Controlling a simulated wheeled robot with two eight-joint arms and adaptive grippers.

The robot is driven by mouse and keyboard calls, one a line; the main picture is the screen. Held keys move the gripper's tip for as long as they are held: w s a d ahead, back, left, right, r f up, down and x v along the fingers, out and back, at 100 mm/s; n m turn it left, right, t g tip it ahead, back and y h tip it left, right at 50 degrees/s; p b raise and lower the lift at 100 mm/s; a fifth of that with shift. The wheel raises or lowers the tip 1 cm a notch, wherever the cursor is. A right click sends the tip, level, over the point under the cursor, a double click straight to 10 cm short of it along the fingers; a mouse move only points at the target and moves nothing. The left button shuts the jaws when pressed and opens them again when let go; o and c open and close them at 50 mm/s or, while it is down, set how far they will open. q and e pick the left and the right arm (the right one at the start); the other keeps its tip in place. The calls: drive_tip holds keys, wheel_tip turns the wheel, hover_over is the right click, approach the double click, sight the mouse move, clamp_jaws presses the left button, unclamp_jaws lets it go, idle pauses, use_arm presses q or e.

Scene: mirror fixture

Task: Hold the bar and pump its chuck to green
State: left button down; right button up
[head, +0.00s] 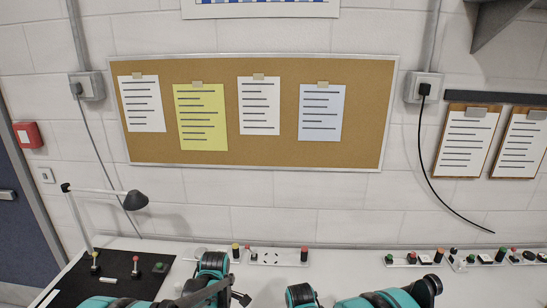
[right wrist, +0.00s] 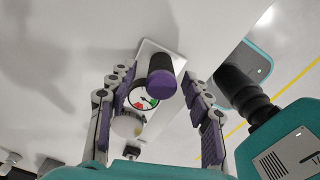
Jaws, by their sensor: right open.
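In the right wrist view, a white fixture plate (right wrist: 152,52) carries a dark round post with a purple end (right wrist: 161,84). Beside it is a round dial (right wrist: 139,101) with red and green marks; the needle's reading is too small to tell. A pale round knob (right wrist: 127,124) is just below the dial. My right gripper (right wrist: 158,108) is open, one finger on each side of the post and dial, with nothing clearly held. I cannot tell which part is the bar or chuck. In the head view only my arm links show along the bottom edge.
A black mat (head: 107,278) with small controls and a desk lamp (head: 135,200) stand at the left. A control strip (head: 279,257) lies along the back of the white bench, and more controls (head: 410,261) are at the right. A cork board (head: 270,152) hangs above.

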wheel_tip(320, 180, up, 10)
drive_tip(key=shift+f, duration=0.1)
drive_tip(key=shift+r, duration=0.35)
drive_tip(key=shift+s+d+r, duration=0.1)
drive_tip(key=shift+d+r, duration=0.05)
drive_tip(key=shift+r, duration=0.15)
use_arm(q)
drive_tip(key=s+a+r+m+t+b, duration=0.1)
drive_tip(key=s+r+m+t+b, duration=0.1)
drive_tip(key=s+m, duration=0.6)
drive_tip(key=s+a+r+m+t+b, duration=0.1)
drive_tip(key=s+r+m+t+b, duration=0.2)
drive_tip(key=s+r+m+t, duration=0.2)
drive_tip(key=shift+s+a+r+m, duration=0.3)
drive_tip(key=shift+s+r+m, duration=0.9)
drive_tip(key=shift+s+m, duration=1.5)
use_arm(e)
drive_tip(key=s+d+r+m+t, duration=0.3)
drive_tip(key=s+d+m, duration=0.2)
drive_tip(key=m, duration=0.5)
drive_tip(key=s+d+r+m+t, duration=0.3)
drive_tip(key=s+d+m+t, duration=0.1)
drive_tip(key=s+m, duration=0.6)
drive_tip(key=shift+s+d+m, duration=0.25)
drive_tip(key=shift+d+m, duration=0.25)
drive_tip(key=shift+d, duration=0.4)
use_arm(q)
drive_tip(key=shift+s+n, duration=0.4)
drive_tip(key=shift+n, duration=0.1)
